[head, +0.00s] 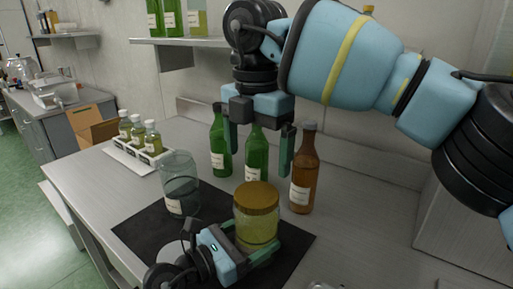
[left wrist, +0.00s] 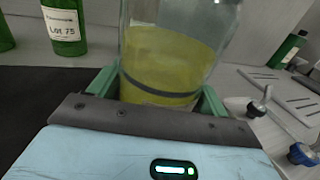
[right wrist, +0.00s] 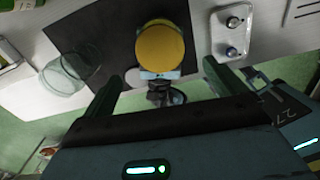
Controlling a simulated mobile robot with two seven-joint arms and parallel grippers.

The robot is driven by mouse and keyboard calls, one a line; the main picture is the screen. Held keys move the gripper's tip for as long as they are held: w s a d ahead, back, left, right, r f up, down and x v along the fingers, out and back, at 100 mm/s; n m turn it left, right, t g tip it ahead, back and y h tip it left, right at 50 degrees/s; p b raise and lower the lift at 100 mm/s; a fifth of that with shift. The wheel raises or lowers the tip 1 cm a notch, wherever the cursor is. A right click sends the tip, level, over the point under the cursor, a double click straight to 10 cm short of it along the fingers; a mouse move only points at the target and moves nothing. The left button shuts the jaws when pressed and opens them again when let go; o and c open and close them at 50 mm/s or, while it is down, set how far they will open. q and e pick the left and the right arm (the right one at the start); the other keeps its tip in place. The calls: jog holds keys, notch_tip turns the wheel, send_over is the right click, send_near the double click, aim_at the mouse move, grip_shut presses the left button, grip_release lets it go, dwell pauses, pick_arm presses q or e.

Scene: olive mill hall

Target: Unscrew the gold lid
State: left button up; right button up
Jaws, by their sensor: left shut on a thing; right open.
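The gold lid (head: 257,196) sits on top of a glass jar (head: 256,229) of yellow-green liquid, which stands upright on the dark mat. In the right wrist view the lid (right wrist: 160,46) shows from above. My left gripper (head: 250,262) is shut on the jar's lower body; the left wrist view shows its green fingers on both sides of the jar (left wrist: 165,62). My right gripper (head: 259,140) points down, open and empty, above and behind the jar, with a finger gap wider than a bottle neck. The lid is out of the left wrist view.
Two green bottles (head: 219,150) and a brown bottle (head: 303,175) stand close behind the jar. An empty clear glass jar (head: 179,184) is at left on the black mat (head: 142,222). A white rack (head: 124,153) holds small bottles. A plate with knobs (right wrist: 233,33) lies nearby.

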aim_at(257, 193)
jog(key=m, duration=0.3)
jog(key=shift+m, duration=0.3)
jog(key=shift+f, duration=0.1)
jog(key=shift+f, duration=3.9)
